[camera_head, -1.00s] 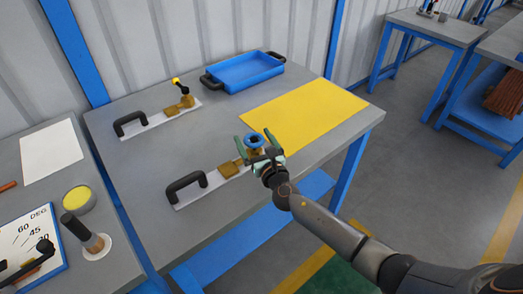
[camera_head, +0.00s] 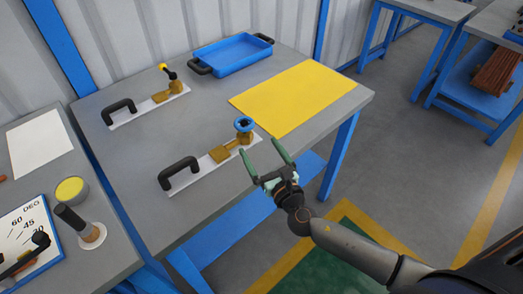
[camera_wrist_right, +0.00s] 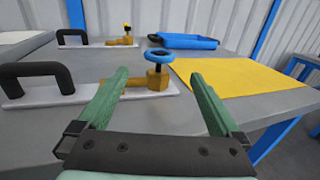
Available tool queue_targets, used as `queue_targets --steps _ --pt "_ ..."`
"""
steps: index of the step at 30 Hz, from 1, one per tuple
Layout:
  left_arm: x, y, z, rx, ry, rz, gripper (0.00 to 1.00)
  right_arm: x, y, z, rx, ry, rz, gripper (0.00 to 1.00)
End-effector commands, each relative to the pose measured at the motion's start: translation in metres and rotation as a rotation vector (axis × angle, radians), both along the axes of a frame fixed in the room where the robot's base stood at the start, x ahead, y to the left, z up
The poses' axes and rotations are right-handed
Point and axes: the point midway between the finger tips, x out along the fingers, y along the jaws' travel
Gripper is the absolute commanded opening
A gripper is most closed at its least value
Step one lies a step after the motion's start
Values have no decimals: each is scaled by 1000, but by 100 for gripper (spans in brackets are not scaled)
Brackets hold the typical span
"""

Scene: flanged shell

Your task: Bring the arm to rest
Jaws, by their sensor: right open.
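My right gripper (camera_head: 265,163) is open and empty, with two green fingers spread apart. It is off the table's front edge, close to the near fixture. That fixture is a white plate (camera_head: 203,165) with a black handle (camera_head: 179,173), brass parts (camera_head: 222,153) and a blue ring-shaped wheel (camera_head: 243,124) at its right end. In the right wrist view the wheel (camera_wrist_right: 172,56) stands beyond the open fingers (camera_wrist_right: 158,103), apart from them. My left gripper is not in view.
The grey table (camera_head: 140,170) also holds a second handled plate (camera_head: 150,106) with a yellow-and-black piece, a blue tray (camera_head: 232,55) and a yellow mat (camera_head: 295,96). A side bench at left carries an angle board (camera_head: 25,240).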

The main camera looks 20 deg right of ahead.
Motion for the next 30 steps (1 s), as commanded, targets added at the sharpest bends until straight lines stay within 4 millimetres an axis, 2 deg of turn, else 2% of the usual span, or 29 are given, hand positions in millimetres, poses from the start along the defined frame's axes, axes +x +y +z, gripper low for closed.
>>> queue_targets --steps 10,13,17,22,24,27,30 --pt "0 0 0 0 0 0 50 0 -1 0 15 3 -6 100" --pt "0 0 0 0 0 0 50 -6 -9 1 146 20 -59 100" --pt "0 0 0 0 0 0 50 -27 -36 -2 579 76 -247 100" --pt "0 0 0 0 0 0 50 -87 -71 -34 1331 162 -647 100" --pt "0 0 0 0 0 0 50 -116 -75 -48 1599 185 -823 100" --pt "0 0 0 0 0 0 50 -155 -70 -64 1890 209 -1053 100" --pt "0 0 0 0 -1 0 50 -187 -61 -72 2092 221 -1249 100"
